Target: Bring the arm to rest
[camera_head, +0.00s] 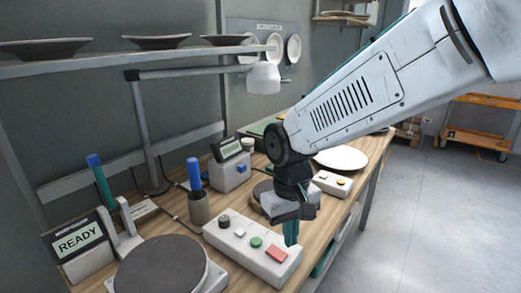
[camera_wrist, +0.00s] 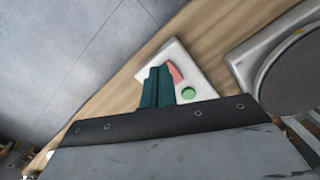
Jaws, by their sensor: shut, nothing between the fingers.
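My arm reaches in from the upper right in the head view. My gripper (camera_head: 291,232) points down, with its teal fingers together and nothing held. The fingertips are over the right end of a white control box (camera_head: 254,249), near its red button (camera_head: 277,254); I cannot tell whether they touch it. In the wrist view my gripper (camera_wrist: 157,87) is shut in front of the same box (camera_wrist: 177,54), beside the red and green buttons.
A round dark plate (camera_head: 160,268) on a white base and a "READY" display (camera_head: 76,243) stand at the left front. A blue-handled tool is in a cup (camera_head: 199,207). A white plate (camera_head: 341,158) lies farther back. A shelf (camera_head: 120,58) with plates and a lamp (camera_head: 263,78) are above the bench.

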